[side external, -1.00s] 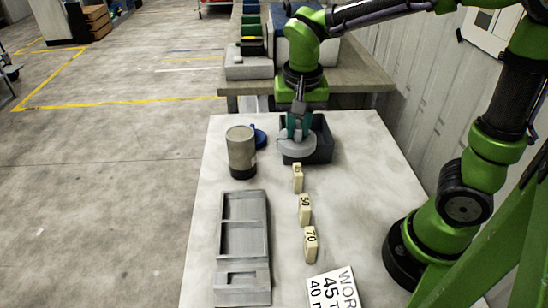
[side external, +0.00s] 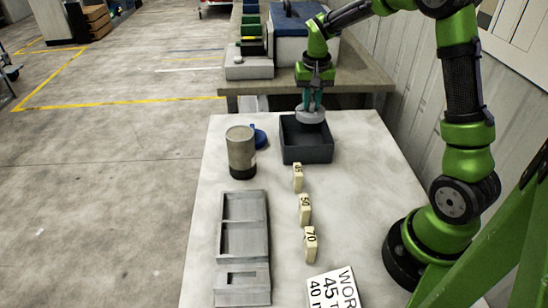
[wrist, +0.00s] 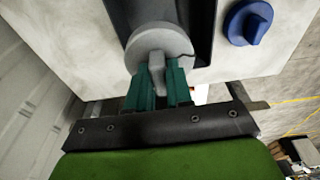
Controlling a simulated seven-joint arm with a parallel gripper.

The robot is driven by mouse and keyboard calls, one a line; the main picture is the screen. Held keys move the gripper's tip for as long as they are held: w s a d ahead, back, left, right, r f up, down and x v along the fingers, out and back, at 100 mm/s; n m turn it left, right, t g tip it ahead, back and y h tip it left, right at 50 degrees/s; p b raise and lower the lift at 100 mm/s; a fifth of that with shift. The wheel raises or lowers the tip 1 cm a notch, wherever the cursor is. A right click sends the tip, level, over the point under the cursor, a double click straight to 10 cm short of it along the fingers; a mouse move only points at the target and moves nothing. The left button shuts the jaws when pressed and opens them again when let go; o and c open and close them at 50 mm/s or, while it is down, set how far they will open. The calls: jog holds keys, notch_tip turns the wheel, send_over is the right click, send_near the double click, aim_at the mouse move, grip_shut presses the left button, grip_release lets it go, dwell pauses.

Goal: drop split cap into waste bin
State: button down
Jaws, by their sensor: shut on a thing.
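The split cap (side external: 310,116) is a grey round disc with a raised grip tab, and a dark crack line shows on it in the wrist view (wrist: 165,42). My gripper (side external: 311,103) is shut on the cap's tab; its teal fingers also show in the wrist view (wrist: 158,80). The waste bin (side external: 307,155) is a dark grey open box at the far end of the table. The cap is held above the bin, toward its far right part. The bin's floor is partly hidden in the wrist view.
A blue cap (side external: 259,138) lies beside a grey cylinder (side external: 241,152) left of the bin. Numbered cream blocks (side external: 304,210), a grey tray (side external: 222,240) and a printed sign (side external: 334,290) are nearer. A bench with a blue-lidded box (side external: 296,45) stands behind.

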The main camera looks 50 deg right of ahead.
jog(key=shift+f, duration=2.5)
jog(key=c, duration=0.9)
grip_release()
jog(key=shift+c, duration=0.2)
notch_tip(320, 180, up, 17)
jog(key=s+a, duration=0.1)
jog(key=a, duration=0.1)
jog(key=shift+s, duration=0.4)
jog(key=shift+d+f, duration=0.1)
jog(key=shift+f, duration=0.05)
jog(key=s+a+n+t+y, duration=0.3)
jog(key=s+a+n+t, duration=0.2)
jog(key=s+a, duration=1.1)
jog(key=shift+s+a+t, duration=0.25)
jog(key=shift+a+t, duration=0.25)
jog(key=shift+a, duration=0.05)
